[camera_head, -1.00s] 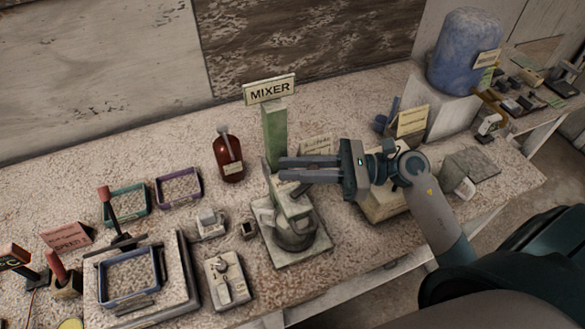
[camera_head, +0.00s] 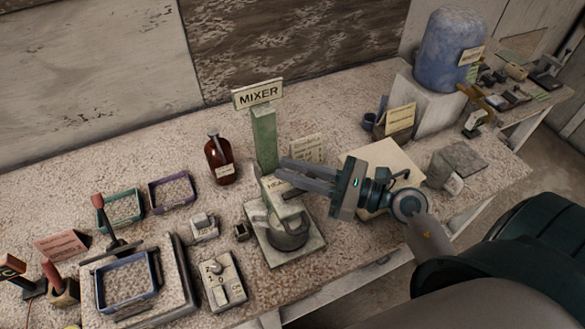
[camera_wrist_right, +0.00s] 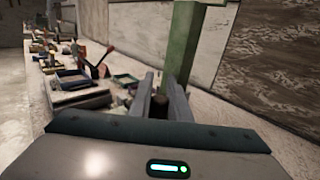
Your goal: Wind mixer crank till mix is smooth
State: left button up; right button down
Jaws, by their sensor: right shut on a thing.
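The mixer stands mid-bench, with a MIXER sign (camera_head: 258,94) on top of its green column (camera_head: 264,138) and a grey bowl (camera_head: 288,232) on a square base plate (camera_head: 268,248). The column also shows in the right wrist view (camera_wrist_right: 183,45). My right gripper (camera_head: 283,174) is beside the column, above the bowl. Its fingers are shut on a small dark brown piece (camera_wrist_right: 159,105), which looks like the crank's grip. The rest of the crank is mostly hidden by the fingers. The mix inside the bowl cannot be made out. My left gripper is not in view.
A brown bottle (camera_head: 219,160) stands left of the column. Left lie a control box with a switch (camera_head: 223,283), a blue-framed tray (camera_head: 127,280) and a red-handled lever (camera_head: 104,215). A blue drum (camera_head: 452,52) on a white block stands at the back right.

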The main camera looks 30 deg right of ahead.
jog(key=c, duration=1.6)
grip_release()
jog(key=shift+c, duration=0.2)
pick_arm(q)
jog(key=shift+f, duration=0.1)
pick_arm(e)
jog(key=shift+s, duration=0.1)
